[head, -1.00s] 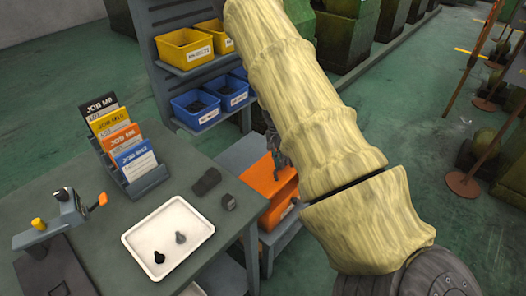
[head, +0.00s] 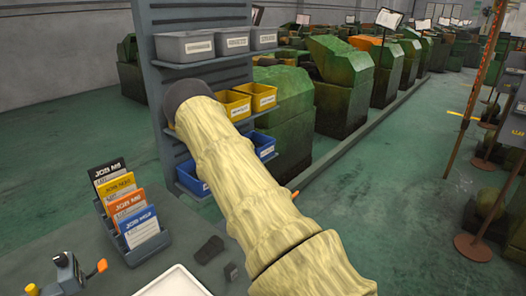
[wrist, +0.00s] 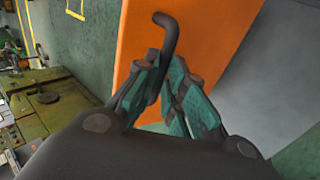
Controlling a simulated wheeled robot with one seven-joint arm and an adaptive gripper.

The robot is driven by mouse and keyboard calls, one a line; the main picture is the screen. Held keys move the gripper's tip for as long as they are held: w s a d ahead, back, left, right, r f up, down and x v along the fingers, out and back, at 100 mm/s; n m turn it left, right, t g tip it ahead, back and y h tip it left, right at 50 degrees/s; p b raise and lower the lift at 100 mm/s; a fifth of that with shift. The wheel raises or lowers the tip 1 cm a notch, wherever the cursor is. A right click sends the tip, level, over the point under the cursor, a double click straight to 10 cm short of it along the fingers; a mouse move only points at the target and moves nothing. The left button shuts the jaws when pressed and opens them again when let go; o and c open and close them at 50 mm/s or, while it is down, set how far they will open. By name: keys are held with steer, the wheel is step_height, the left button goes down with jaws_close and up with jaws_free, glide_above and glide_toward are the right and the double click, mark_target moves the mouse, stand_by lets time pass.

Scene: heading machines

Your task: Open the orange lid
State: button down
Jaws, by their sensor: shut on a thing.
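The orange lid (wrist: 205,50) fills the middle of the wrist view as a flat orange panel. A dark, bent handle (wrist: 171,30) stands out from it. My gripper (wrist: 166,65) is closed around this handle, with its teal-padded fingers on either side. In the head view my pale-sleeved arm hides the gripper and nearly all of the lid. Only a small orange bit (head: 295,195) shows at the arm's right edge, and I cannot tell if it is the lid. The lid's hinge and its opening are not visible.
A grey rack (head: 165,110) with grey bins (head: 184,47), yellow bins (head: 235,104) and blue bins (head: 190,178) stands behind my arm. A workbench (head: 60,235) with job cards (head: 128,210) and a white tray (head: 172,283) is at left.

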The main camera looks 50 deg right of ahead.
steer(key=shift+w+a+f+b, duration=0.1)
steer(key=shift+w+f+b, duration=0.1)
steer(key=shift+w, duration=0.5)
steer(key=shift+w+a+f+b, duration=0.1)
steer(key=shift+w+b, duration=0.05)
steer(key=shift+w, duration=0.5)
steer(key=c, duration=1.6)
jaws_free()
steer(key=shift+f, duration=0.1)
steer(key=shift+o, duration=0.5)
steer(key=shift+w+d+f, duration=0.2)
steer(key=shift+w+d, duration=0.05)
steer(key=shift+w, duration=0.1)
steer(key=shift+s+d+r, duration=0.1)
steer(key=shift+s+r, duration=0.15)
steer(key=shift+r, duration=0.1)
steer(key=shift+s, duration=0.1)
